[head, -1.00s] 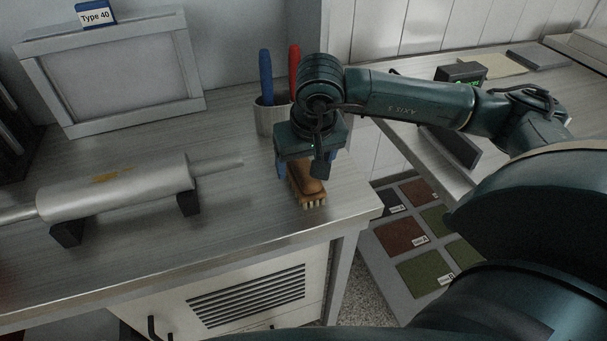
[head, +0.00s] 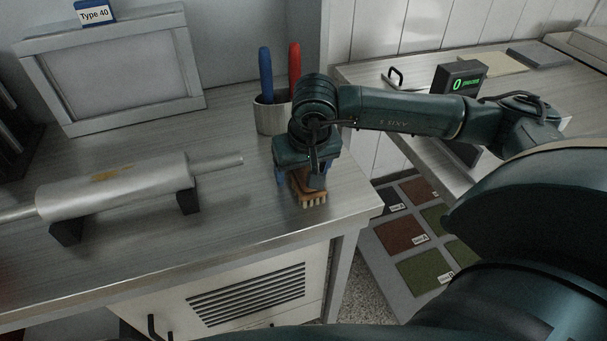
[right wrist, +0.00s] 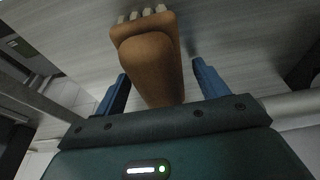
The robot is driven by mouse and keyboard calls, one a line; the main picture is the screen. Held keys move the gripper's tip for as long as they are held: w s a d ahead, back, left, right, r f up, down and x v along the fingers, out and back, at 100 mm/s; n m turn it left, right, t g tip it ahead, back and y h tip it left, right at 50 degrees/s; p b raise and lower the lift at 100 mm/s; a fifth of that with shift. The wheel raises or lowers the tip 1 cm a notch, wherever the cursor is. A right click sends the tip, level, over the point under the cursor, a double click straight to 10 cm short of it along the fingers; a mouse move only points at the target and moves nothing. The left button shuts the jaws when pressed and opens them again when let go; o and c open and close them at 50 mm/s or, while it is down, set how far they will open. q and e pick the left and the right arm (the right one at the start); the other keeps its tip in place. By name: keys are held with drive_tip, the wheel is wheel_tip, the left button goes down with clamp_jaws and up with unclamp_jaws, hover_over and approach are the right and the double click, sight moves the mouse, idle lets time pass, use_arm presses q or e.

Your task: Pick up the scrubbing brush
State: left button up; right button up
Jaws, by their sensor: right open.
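The scrubbing brush (head: 311,199) has a brown wooden body and pale bristles. It lies on the metal worktop near its right front corner, bristles down, partly hidden under my right gripper. My right gripper (head: 298,180) is above the brush, with its blue fingers pointing down on either side of it. In the right wrist view the brush (right wrist: 150,62) extends between the two open blue fingers (right wrist: 160,88), with gaps visible on both sides. My left gripper is not in view.
A metal cup (head: 270,116) with blue- and red-handled tools stands just behind my right gripper. A metal roller (head: 120,186) rests on black supports to the left. A framed screen (head: 115,75) leans at the back. A digital display (head: 461,86) stands on the right bench.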

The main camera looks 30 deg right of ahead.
drive_tip(key=shift+f, duration=0.15)
idle(0.4)
drive_tip(key=c, duration=1.1)
wheel_tip(320, 180, up, 11)
drive_tip(key=shift+f, duration=0.2)
drive_tip(key=o, duration=0.5)
drive_tip(key=shift+c, duration=0.2)
drive_tip(key=c, duration=0.3)
drive_tip(key=shift+f+p, duration=0.1)
drive_tip(key=shift+p, duration=0.2)
